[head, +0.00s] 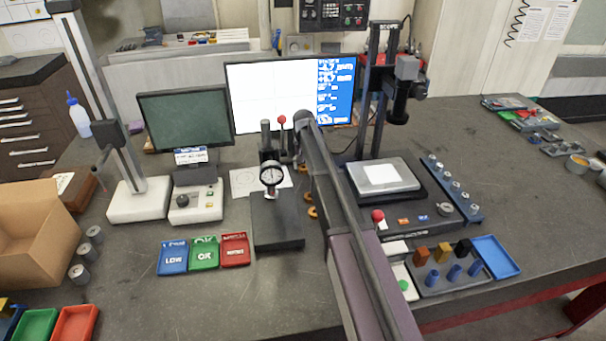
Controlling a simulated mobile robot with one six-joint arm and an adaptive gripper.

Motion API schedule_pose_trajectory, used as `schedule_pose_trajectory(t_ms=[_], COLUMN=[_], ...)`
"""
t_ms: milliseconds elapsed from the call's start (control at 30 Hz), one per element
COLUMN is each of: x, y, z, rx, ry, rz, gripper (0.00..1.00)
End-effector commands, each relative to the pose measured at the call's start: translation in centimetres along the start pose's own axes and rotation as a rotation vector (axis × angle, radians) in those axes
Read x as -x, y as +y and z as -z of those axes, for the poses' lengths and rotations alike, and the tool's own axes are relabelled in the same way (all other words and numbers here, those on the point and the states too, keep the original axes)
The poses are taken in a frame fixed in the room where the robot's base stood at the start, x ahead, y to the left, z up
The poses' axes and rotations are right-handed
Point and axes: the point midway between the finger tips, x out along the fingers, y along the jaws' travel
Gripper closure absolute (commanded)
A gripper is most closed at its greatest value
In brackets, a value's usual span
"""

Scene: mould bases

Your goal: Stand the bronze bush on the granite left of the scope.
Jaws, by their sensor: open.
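Several small bronze-coloured rings (311,211) lie or stand just right of the dial gauge stand, partly hidden by my arm; I cannot tell which one is the bronze bush. The scope (398,100) stands at the back right, with a camera head above a stage (384,174) carrying a white square. Left of the scope, a dark block (277,222) under a dial gauge (272,178) looks like granite. My arm runs up the middle of the view between this block and the scope stage. My gripper itself does not show.
Blue (172,258), green (204,253) and red (236,250) trays sit left of the dark block. A rack (455,285) of small blocks and blue pieces stands front right. A cardboard box (35,232) is at the left. The bench front between is clear.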

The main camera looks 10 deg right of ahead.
Motion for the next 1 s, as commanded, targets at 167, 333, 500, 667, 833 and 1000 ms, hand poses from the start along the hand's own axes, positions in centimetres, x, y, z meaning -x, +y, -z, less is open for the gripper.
schedule_pose_trajectory(t_ms=[167, 333, 500, 667, 833, 1000], x=[-0.47, -0.41, -0.40, -0.41, -0.41, -0.40], y=[-0.03, -0.05, -0.07, -0.08, -0.10, -0.11], z=[-0.01, -0.02, -0.02, -0.02, -0.03, -0.03], rx=[0.000, 0.001, 0.001, 0.001, 0.001, 0.001], ry=[0.000, 0.000, 0.000, 0.000, 0.000, 0.000], rz=[0.000, 0.000, 0.000, 0.000, 0.000, 0.000], gripper=[0.36, 0.36, 0.36, 0.36, 0.72, 1.00])
